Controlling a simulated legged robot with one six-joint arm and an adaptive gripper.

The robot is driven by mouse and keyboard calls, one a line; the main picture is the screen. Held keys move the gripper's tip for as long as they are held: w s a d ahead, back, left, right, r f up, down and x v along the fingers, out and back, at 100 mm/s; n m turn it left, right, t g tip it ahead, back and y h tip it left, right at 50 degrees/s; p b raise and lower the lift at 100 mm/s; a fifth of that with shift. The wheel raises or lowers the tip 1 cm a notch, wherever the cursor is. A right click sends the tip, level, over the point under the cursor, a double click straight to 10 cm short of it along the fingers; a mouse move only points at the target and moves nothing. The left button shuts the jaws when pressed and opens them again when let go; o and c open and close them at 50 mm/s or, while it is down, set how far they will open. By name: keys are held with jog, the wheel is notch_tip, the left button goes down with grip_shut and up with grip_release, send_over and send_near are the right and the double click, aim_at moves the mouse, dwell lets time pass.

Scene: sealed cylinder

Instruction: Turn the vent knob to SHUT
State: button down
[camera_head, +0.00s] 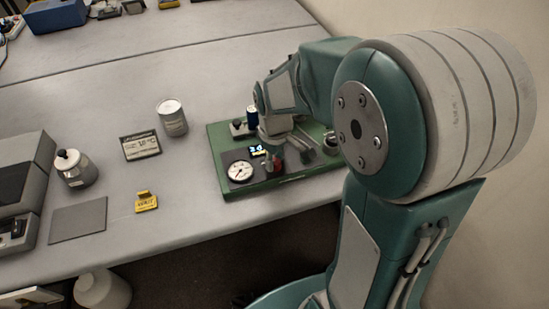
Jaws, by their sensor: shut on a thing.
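A green board (291,186) lies on the grey bench and carries the apparatus. A round white dial gauge (240,172) sits at its near left, with a small lit display (258,151) behind it. My gripper (276,158) points down over the middle of the board. A dark blue cylinder (251,115) stands behind, partly covered by my arm.
A silver can (172,118), a label plate (141,146) and a yellow sign (146,203) stand left of the board.

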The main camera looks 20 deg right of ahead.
aim_at(274, 160)
jog(key=shift+s+f, duration=0.1)
jog(key=shift+c, duration=1.9)
grip_release()
notch_tip(274, 160, up, 12)
